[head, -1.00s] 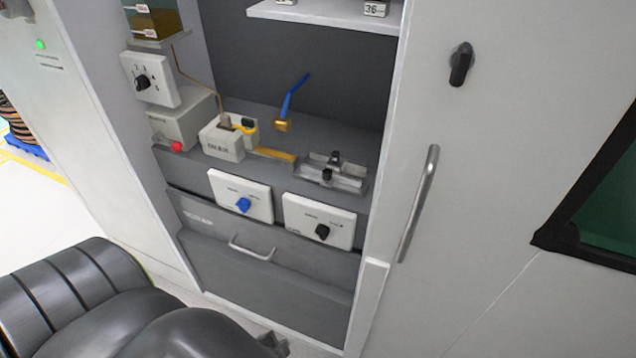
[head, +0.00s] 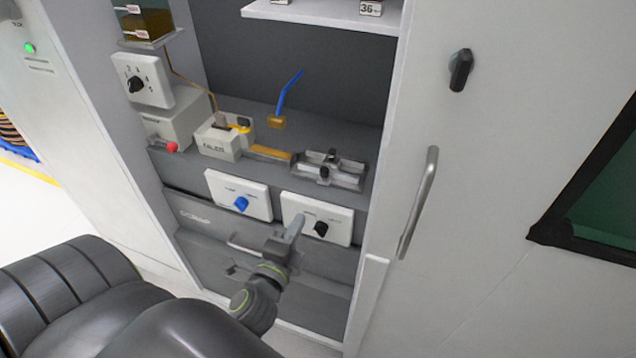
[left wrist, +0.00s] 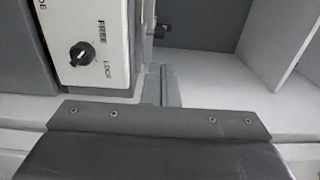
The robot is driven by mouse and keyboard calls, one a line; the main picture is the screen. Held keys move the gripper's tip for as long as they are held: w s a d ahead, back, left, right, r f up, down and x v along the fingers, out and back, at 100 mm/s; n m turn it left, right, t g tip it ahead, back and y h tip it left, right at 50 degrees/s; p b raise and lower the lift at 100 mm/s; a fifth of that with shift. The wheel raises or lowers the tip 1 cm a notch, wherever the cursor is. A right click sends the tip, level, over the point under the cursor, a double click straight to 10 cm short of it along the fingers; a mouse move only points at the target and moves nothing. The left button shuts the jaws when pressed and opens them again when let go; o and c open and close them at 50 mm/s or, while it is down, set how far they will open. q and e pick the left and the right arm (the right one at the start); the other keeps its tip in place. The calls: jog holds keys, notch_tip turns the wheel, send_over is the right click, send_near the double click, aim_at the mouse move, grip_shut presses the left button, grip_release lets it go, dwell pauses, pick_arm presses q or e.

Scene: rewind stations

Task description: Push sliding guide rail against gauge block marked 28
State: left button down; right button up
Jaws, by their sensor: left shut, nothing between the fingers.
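The metal rail fixture (head: 338,172), with a dark piece on it, sits at the right end of the cabinet's work shelf. I take its rails to be the sliding guide rail; they are too small to tell apart. I cannot make out a block marked 28. A block marked 36 (head: 371,7) stands on the upper shelf. My left gripper (head: 296,224) is shut and empty, in front of the right white panel and below the fixture. In the left wrist view its fingers (left wrist: 162,84) point away, right of the FREE/LOCK panel. My right gripper is not in view.
The right white panel (head: 290,207) carries a black knob (head: 320,228), also in the left wrist view (left wrist: 82,53). Left of it is a panel with a blue knob (head: 241,203). A drawer handle (head: 243,249) sits below. A tall door handle (head: 418,203) stands right.

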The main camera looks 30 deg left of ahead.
aim_at(323, 176)
pick_arm(q)
jog(key=p+x, duration=0.1)
jog(key=x, duration=1.1)
jog(key=shift+w, duration=0.15)
jog(key=shift+w+a, duration=0.1)
jog(key=shift+w, duration=0.3)
jog(key=shift+x, duration=0.95)
jog(key=shift+s, duration=0.1)
